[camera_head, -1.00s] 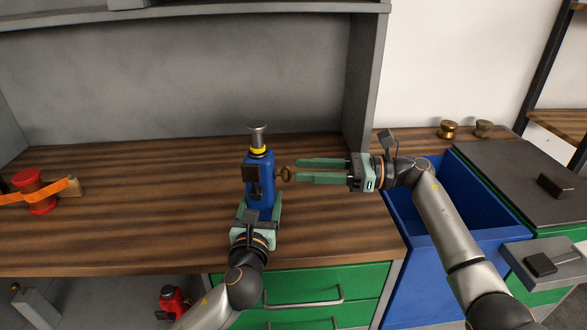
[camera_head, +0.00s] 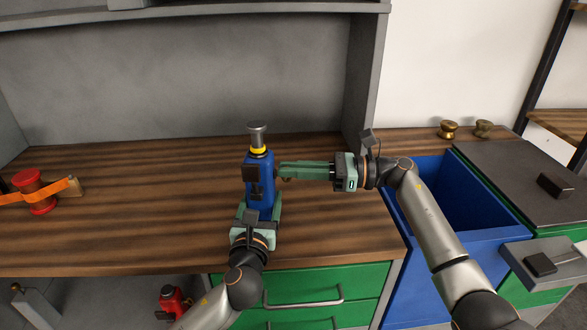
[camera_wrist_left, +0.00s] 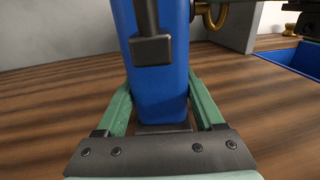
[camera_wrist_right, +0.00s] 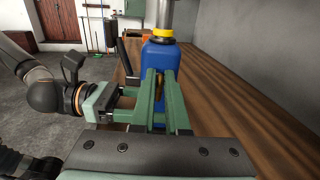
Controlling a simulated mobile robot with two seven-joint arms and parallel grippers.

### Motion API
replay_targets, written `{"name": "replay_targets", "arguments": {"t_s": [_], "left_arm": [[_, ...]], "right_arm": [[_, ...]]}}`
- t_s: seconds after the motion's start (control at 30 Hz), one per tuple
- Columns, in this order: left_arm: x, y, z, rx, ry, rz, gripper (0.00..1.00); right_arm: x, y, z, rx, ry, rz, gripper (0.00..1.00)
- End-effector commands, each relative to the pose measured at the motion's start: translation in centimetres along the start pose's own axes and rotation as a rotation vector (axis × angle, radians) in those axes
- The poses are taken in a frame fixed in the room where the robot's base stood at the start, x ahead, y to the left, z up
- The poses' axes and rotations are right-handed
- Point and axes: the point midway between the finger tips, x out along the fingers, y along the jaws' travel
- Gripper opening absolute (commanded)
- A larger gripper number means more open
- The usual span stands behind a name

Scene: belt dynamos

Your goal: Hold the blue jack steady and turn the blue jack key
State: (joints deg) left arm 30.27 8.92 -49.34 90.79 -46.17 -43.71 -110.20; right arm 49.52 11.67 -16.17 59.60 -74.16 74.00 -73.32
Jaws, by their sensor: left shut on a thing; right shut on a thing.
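The blue jack (camera_head: 259,173) stands upright on the wooden worktop, with a yellow collar and a metal post on top. It also shows in the left wrist view (camera_wrist_left: 160,75) and the right wrist view (camera_wrist_right: 163,55). My left gripper (camera_head: 260,208) is shut on the jack's lower body, one finger on each side. The brass jack key (camera_head: 286,179) sticks out from the jack's right side; its ring shows in the left wrist view (camera_wrist_left: 217,14). My right gripper (camera_head: 283,171) is shut on the key, its fingers hiding most of it.
A red spool with an orange strap (camera_head: 37,191) lies at the worktop's left. A blue bin (camera_head: 455,245) stands open at the right, below two brass knobs (camera_head: 448,129). A red jack (camera_head: 172,300) is below the worktop. The worktop around the blue jack is clear.

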Motion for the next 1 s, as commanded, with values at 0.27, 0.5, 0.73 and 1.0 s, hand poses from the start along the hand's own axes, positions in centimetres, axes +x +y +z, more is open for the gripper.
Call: {"name": "replay_targets", "arguments": {"t_s": [0.27,0.5,0.73,1.0], "left_arm": [[-0.02,-0.01,-0.22,0.001,0.004,0.000,0.00],[-0.02,-0.01,-0.21,0.001,0.003,0.000,0.00],[-0.03,-0.01,-0.20,0.001,0.003,0.000,0.00],[-0.03,-0.01,-0.18,0.001,0.003,0.000,0.00]], "right_arm": [[-0.06,-0.07,-0.02,0.000,0.000,-0.003,0.00],[-0.08,-0.10,-0.02,0.005,0.000,-0.004,0.00],[-0.12,-0.21,-0.03,0.072,0.001,-0.004,0.00],[-0.17,-0.49,-0.07,0.270,0.002,-0.006,0.00]]}}
